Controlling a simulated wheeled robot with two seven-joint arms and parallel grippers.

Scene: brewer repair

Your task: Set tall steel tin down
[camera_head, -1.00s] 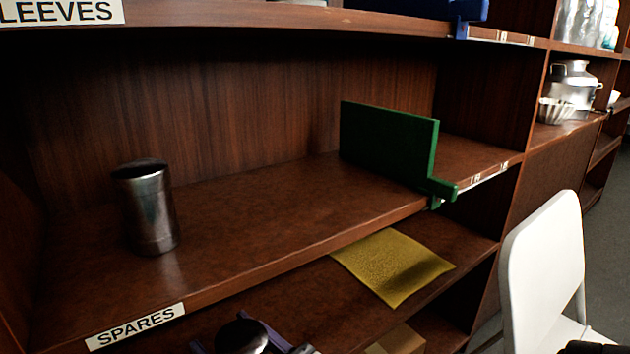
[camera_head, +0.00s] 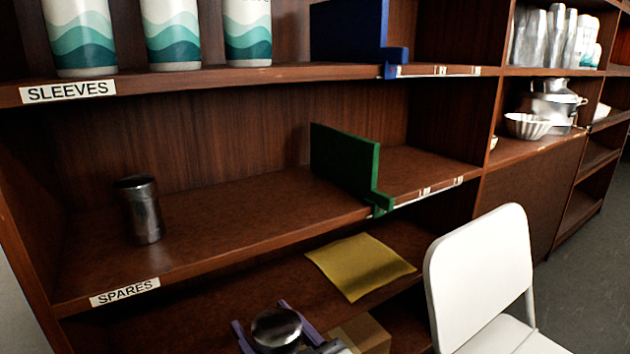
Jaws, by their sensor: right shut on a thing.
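A steel tin (camera_head: 275,326) with a round, shiny top is at the bottom of the view, seen mostly from above. My right gripper (camera_head: 272,332) is shut on it, with purple finger parts on either side. The tin is held in front of the lower shelf; its lower part is hidden, so I cannot tell its height. Another dark steel tin (camera_head: 143,212) stands upright on the shelf labelled SPARES (camera_head: 125,291), towards its left end. My left gripper is out of view.
A green divider (camera_head: 345,165) stands on the SPARES shelf, which is clear between it and the standing tin. A yellow cloth (camera_head: 360,266) and a cardboard box (camera_head: 365,335) lie below. Patterned sleeves (camera_head: 172,35) stand above. A white chair (camera_head: 480,265) is at right.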

